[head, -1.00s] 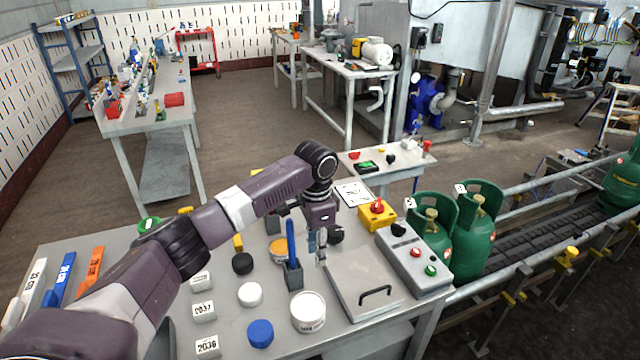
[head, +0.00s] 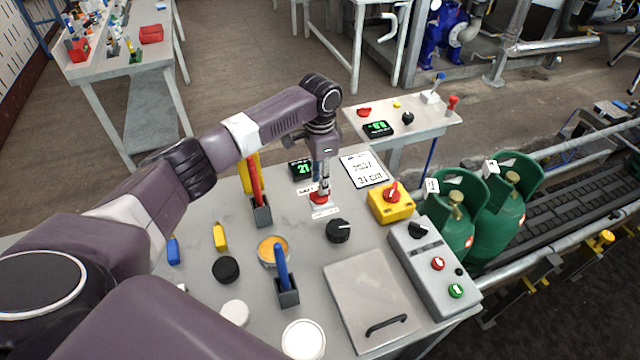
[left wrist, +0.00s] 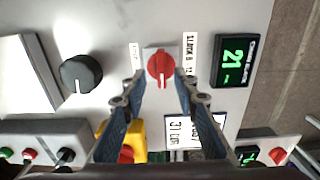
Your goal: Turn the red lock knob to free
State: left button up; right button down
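A red knob (head: 319,198) stands on the grey bench top between two white labels, right below my left gripper (head: 322,186). In the left wrist view the red knob (left wrist: 160,66) has a raised bar pointing roughly up and down the picture. My left gripper (left wrist: 159,82) is open, with one finger on each side of the knob and a visible gap to it on both sides. In the head view the gripper partly hides the knob. My right gripper is not in view.
A black dial (head: 338,231) is near the red knob. A green-lit display (head: 300,169) is behind it. A yellow box with another red knob (head: 391,205) and a grey button box (head: 434,262) stand to the right. Pen holders and pots are in front.

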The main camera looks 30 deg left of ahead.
pick_arm(q)
notch_tip(320, 180, down, 4)
jog(key=shift+w+a+f, duration=0.1)
grip_shut()
